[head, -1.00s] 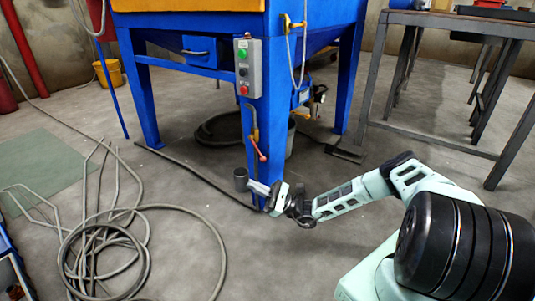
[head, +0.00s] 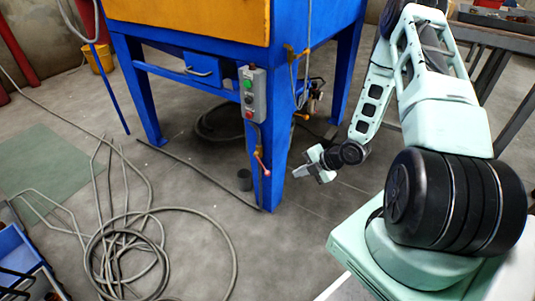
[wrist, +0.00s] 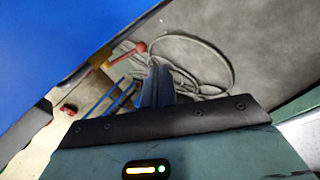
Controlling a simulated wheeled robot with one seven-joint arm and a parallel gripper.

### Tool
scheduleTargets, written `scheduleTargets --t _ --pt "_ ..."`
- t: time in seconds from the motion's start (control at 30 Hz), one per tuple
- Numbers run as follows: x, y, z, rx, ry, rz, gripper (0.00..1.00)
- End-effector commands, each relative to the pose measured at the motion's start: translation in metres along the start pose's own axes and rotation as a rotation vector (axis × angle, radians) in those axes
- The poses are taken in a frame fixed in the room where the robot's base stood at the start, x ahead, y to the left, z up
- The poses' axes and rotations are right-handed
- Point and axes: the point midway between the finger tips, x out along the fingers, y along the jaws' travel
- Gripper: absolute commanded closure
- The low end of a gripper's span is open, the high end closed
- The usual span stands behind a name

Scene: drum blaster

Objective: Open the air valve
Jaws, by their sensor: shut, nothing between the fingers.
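The air valve (head: 262,166) has a red lever handle and sits low on the front leg of the blue cabinet, below the button box. In the wrist view its red handle (wrist: 138,48) points up and right from a brass-coloured fitting (wrist: 101,57), just beyond and left of my fingertips. My gripper (head: 312,172) is to the right of the leg, at about the valve's height in the head view, and apart from the valve. Its fingers (wrist: 157,84) are together and empty.
The blue cabinet leg (head: 283,150) stands between my gripper and the valve's side. A button box (head: 252,95) is mounted above. A coiled grey hose (head: 130,255) lies on the floor at left. A metal table (head: 500,45) is at right.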

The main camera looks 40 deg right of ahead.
Motion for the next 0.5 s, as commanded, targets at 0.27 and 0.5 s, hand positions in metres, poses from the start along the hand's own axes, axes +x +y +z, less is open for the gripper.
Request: scheduleTargets --t 0.27,0.5 --pt "-0.028 0.033 -0.029 -0.226 0.09 0.12 1.0" --pt "0.011 0.035 -0.032 -0.225 0.092 0.121 1.0"
